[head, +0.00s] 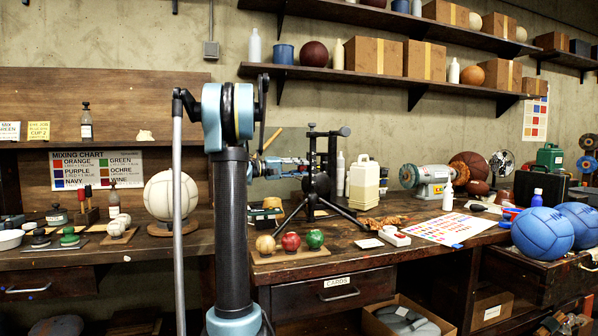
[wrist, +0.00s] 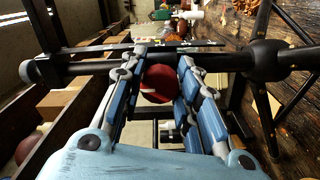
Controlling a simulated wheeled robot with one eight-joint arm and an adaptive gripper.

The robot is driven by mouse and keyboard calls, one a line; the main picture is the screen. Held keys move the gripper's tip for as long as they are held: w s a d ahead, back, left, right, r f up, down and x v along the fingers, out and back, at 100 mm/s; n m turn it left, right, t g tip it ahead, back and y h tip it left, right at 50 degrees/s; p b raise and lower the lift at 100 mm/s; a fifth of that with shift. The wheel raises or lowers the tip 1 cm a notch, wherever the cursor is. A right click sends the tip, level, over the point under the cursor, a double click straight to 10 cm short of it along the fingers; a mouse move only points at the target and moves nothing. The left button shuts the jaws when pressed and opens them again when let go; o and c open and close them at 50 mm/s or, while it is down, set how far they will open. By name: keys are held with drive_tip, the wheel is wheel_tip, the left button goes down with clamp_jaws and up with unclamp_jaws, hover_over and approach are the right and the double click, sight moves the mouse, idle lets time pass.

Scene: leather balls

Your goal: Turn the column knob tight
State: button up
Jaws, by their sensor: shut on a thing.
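The black stand (head: 320,186) with splayed legs stands on the bench in the head view. Its dark bars and joint (wrist: 265,62) also show in the wrist view. A round red knob (wrist: 157,84) with a pale mark sits between the two blue fingers in the wrist view. My gripper (wrist: 163,72) is shut on this knob, with a finger along each side. In the head view my gripper (head: 300,163) reaches from the left to the stand's column, and the knob is hidden there. I cannot tell how tight the knob is.
Several painted balls (head: 291,241) sit on a board at the bench's front edge. A white jug (head: 364,183) stands right of the stand. A large pale ball (head: 160,196) is on the left bench. Blue balls (head: 542,232) lie at the right.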

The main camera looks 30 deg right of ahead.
drive_tip(key=shift+f, duration=0.15)
drive_tip(key=o, duration=1.1)
drive_tip(key=shift+w+a, duration=0.1)
drive_tip(key=v, duration=1.1)
drive_tip(key=shift+a, duration=0.4)
drive_tip(key=s+a+f+n+t+y, duration=0.2)
drive_tip(key=s+a+f+t+y, duration=0.2)
drive_tip(key=s+a+f+y, duration=0.45)
drive_tip(key=s+a+f+n+t+y, duration=0.25)
drive_tip(key=s+a+f+t, duration=0.2)
drive_tip(key=a+f, duration=0.7)
drive_tip(key=s+a+f+n+t+y, duration=0.25)
drive_tip(key=s+a+f+y, duration=0.4)
drive_tip(key=a, duration=0.75)
drive_tip(key=s+f+g, duration=0.1)
drive_tip(key=s+f, duration=0.2)
drive_tip(key=s, duration=0.2)
drive_tip(key=s+f+g, duration=0.2)
drive_tip(key=s+f, duration=0.1)
drive_tip(key=s, duration=0.2)
drive_tip(key=s+f+g, duration=0.1)
drive_tip(key=s+f, duration=0.2)
drive_tip(key=s, duration=0.2)
drive_tip(key=shift+f+m, duration=0.4)
